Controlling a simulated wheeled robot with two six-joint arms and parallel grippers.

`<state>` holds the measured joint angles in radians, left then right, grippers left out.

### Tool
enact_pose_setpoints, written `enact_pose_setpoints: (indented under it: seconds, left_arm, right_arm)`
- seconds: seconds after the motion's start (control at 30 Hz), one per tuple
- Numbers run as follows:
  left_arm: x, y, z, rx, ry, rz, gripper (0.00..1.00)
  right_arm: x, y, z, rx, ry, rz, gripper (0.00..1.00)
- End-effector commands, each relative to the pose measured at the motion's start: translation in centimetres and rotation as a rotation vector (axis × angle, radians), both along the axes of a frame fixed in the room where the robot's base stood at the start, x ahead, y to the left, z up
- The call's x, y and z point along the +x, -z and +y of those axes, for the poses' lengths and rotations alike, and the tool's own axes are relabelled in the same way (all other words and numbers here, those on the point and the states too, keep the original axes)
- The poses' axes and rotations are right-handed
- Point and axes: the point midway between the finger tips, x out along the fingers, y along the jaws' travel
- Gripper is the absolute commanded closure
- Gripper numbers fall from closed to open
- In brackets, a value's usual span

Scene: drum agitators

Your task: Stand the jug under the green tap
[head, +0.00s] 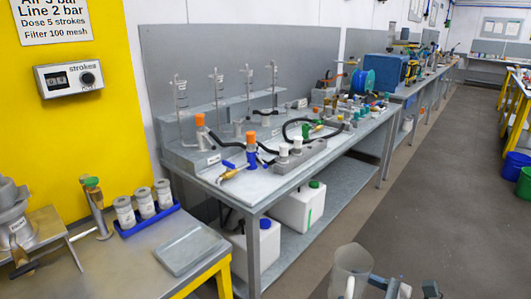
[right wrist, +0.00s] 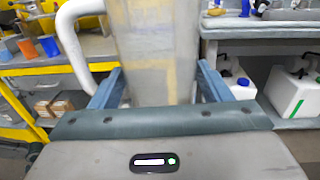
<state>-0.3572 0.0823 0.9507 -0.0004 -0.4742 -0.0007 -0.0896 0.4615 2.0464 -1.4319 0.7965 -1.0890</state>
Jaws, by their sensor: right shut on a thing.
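The jug (head: 350,270) is a clear, greyish vessel at the bottom edge of the head view, over the aisle floor. It also fills the upper middle of the right wrist view (right wrist: 155,50), with its white handle at the left. My right gripper (head: 378,284) is shut on the jug; its two blue fingers (right wrist: 158,88) sit on either side of the wall. The green tap (head: 91,183) is a brass-coloured tap with a green top on the near-left bench, well to the left of the jug. My left gripper is not in view.
A blue tray (head: 150,221) with three white-lidded jars stands right of the tap. A flat grey plate (head: 188,250) lies on the near bench (head: 130,262). A grey apparatus (head: 15,225) stands left of the tap. The long bench (head: 225,178) is crowded; the aisle is clear.

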Motion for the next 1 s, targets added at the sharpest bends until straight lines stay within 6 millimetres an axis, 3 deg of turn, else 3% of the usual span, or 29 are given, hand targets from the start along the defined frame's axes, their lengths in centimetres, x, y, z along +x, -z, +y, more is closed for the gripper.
enact_pose_setpoints:
  seconds: [0.33,0.77,1.0]
  left_arm:
    - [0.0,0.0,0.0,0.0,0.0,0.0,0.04]
    - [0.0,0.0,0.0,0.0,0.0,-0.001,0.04]
    - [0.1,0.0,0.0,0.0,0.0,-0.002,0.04]
  right_arm:
    - [0.0,0.8,0.5,-0.018,0.208,0.026,0.52]
    - [-0.2,0.0,-0.1,0.005,0.461,0.0,0.52]
    - [-1.4,1.6,0.2,0.025,0.621,0.003,0.52]
